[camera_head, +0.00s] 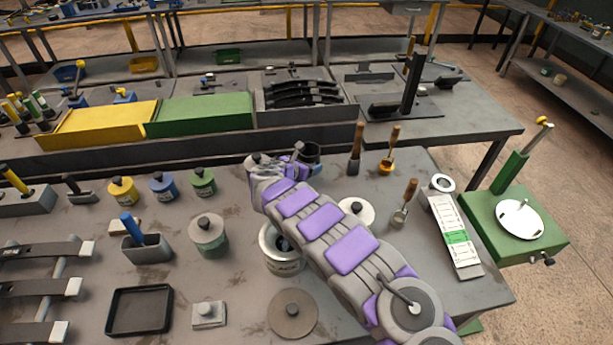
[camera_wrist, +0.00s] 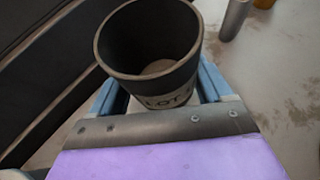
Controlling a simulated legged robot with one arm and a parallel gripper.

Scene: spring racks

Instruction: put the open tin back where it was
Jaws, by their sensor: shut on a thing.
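An open tin (camera_wrist: 150,45) is held upright between the blue fingers of my gripper (camera_wrist: 160,92) in the wrist view. It is dark inside, with a light label band lettered "LOT" low on its side, and looks empty. In the head view the same tin (camera_head: 311,152) shows as a dark cup at my gripper (camera_head: 300,150), at the back of the grey bench. My gripper is shut on it. Its base is hidden, so I cannot tell whether it touches the bench. A larger open pale tin (camera_head: 283,262) stands nearer, partly hidden by my arm.
Wooden-handled tools (camera_head: 355,150) stand just right of the held tin. Small yellow (camera_head: 123,192), blue (camera_head: 163,187) and green (camera_head: 203,182) pots stand left. A raised rack edge (camera_head: 200,155) runs behind. A lidded pot (camera_head: 208,237) and a black tray (camera_head: 139,310) sit in front.

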